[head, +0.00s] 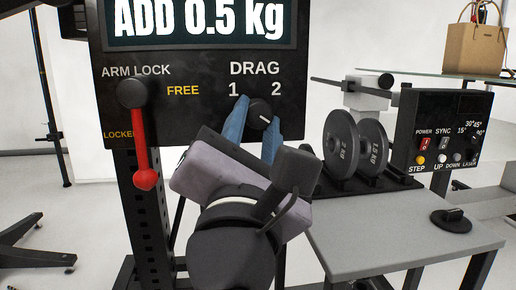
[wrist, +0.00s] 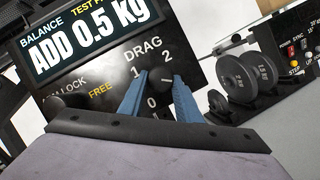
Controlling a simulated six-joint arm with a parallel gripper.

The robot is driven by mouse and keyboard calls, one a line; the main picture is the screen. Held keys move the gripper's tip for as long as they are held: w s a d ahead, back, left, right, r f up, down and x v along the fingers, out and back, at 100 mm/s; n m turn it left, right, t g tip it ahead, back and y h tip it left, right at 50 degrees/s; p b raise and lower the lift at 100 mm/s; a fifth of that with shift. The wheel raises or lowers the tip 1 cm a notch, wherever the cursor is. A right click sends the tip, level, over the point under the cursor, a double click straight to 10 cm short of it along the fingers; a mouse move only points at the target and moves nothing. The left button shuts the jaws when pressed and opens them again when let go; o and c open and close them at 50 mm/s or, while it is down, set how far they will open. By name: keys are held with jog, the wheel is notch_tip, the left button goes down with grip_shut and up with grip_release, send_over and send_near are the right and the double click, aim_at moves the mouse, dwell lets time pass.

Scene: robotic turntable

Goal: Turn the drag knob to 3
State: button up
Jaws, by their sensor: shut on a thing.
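The drag knob (head: 259,112) is a round black knob on the black panel, under the word DRAG. The numbers 1 and 2 show above it, and in the wrist view a 0 shows below it. No 3 is visible; my gripper covers part of the dial. My gripper (head: 260,108) has blue fingers on both sides of the knob, shut on it. The knob also shows between the fingertips in the wrist view (wrist: 160,79). A small light mark shows on the knob's lower right in the head view, but its exact setting is unclear.
The display (head: 200,20) reads ADD 0.5 kg. A red arm-lock lever (head: 143,150) hangs down, left of the knob. Weight discs (head: 342,143) stand on a rack at right, near a switch box (head: 435,125). The grey table's front (head: 370,235) is mostly clear.

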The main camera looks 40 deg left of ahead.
jog(key=shift+m+h+b, duration=0.6)
jog(key=shift+m+b, duration=0.1)
jog(key=shift+m, duration=0.6)
jog(key=shift+r, duration=0.1)
jog(key=o, duration=1.1)
jog(key=shift+c, duration=0.2)
jog(key=shift+s, duration=0.1)
jog(key=v, duration=0.7)
jog(key=shift+p, duration=0.3)
